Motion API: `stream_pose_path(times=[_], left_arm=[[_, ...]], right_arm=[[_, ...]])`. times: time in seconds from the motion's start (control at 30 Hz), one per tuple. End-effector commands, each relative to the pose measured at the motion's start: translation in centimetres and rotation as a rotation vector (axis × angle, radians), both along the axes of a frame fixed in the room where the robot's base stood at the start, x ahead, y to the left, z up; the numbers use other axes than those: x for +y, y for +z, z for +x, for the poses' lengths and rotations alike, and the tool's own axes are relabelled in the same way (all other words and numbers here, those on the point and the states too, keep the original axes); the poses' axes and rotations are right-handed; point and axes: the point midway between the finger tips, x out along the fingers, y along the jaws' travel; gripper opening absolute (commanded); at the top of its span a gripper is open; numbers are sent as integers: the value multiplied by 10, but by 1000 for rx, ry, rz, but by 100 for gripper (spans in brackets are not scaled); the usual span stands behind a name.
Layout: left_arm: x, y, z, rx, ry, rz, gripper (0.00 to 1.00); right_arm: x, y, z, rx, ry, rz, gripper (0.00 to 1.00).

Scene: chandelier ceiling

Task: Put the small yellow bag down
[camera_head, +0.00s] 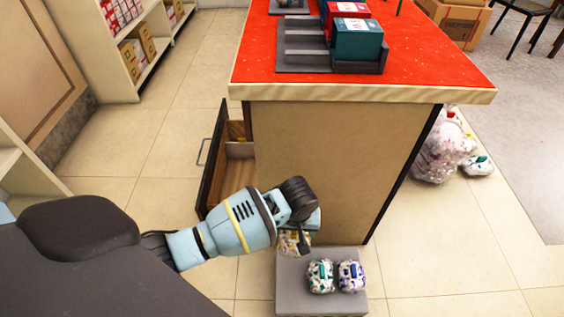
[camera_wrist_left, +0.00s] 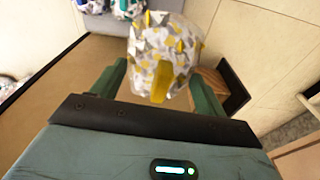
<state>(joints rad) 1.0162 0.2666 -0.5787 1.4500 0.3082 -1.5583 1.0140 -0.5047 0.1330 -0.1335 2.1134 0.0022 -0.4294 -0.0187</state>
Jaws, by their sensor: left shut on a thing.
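The small yellow bag (camera_wrist_left: 165,50), white and grey with yellow patches and a yellow tab, is between the fingers of my left gripper (camera_wrist_left: 160,85), which is shut on it. In the head view the bag (camera_head: 290,244) is partly hidden below my left gripper (camera_head: 298,236), at the back left of a low grey platform. Whether the bag touches the platform is unclear. My right gripper is in neither view.
The grey platform (camera_head: 291,301) bears a green-patterned bag (camera_head: 320,276) and a blue-purple one (camera_head: 351,276). Behind it stands a red-topped counter (camera_head: 420,75) with an open drawer (camera_head: 238,172) on its left. Larger bags (camera_head: 440,150) lie on the floor at right.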

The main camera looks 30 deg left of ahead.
Motion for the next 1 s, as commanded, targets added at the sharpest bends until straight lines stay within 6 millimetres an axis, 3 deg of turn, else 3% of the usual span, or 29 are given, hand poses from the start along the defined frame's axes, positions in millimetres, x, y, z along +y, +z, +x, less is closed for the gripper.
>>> stream_pose_path(times=[0.03,0.1,0.23,0.3,0.4,0.5,0.7,1.0], left_arm=[[-2,31,15,-16,-29,5,50],[-7,68,24,-15,-73,7,50],[-14,140,25,-15,-179,10,50],[-14,177,16,-13,-248,11,50],[-8,217,-5,-8,-334,12,50],[1,246,-27,-4,-401,11,50],[17,277,-59,0,-481,5,50],[21,284,-68,2,-502,0,50]], right_arm=[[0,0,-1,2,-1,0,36],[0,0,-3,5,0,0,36],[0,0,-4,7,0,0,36],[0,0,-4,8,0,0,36],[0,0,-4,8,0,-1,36],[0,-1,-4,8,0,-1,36],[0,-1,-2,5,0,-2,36],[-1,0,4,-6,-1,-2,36]])
